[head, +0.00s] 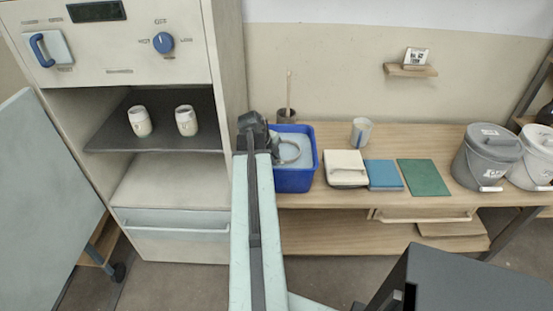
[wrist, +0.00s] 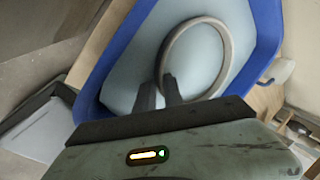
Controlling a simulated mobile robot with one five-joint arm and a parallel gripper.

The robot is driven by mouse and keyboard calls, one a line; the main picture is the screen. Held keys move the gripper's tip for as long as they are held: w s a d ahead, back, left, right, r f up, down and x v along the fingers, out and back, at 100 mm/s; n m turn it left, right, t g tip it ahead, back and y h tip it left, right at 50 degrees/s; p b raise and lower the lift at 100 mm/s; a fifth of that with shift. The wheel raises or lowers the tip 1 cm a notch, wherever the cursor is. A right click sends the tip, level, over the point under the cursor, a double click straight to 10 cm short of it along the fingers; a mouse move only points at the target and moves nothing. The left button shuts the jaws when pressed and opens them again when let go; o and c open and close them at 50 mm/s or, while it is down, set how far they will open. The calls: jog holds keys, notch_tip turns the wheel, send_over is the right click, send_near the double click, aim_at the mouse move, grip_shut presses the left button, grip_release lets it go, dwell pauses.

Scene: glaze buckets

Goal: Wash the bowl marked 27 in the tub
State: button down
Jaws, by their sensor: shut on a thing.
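The blue tub (head: 293,180) stands on the wooden bench, with pale blue water in it; its blue wall (wrist: 100,75) frames the wrist view. A round grey-brown rim (head: 298,147), which looks like the bowl's, shows in the tub. In the wrist view the rim (wrist: 226,50) forms a ring with pale blue inside; the lower body is hidden. No number 27 is readable. My gripper (wrist: 163,85) is shut on the near edge of this bowl, inside the tub. In the head view my arm hides the fingers.
A cup with a stick (head: 287,115) stands behind the tub. To the right are a grey-white cup (head: 361,132), a cream lidded box (head: 346,168), a blue cloth (head: 384,175), a green mat (head: 423,177) and buckets (head: 487,155). Two white cups (head: 187,120) stand on the left shelf.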

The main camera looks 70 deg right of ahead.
jog(key=shift+a, duration=0.2)
jog(key=shift+d, duration=1.25)
jog(key=shift+a, duration=0.15)
jog(key=shift+a, duration=1.1)
jog(key=shift+d, duration=1.2)
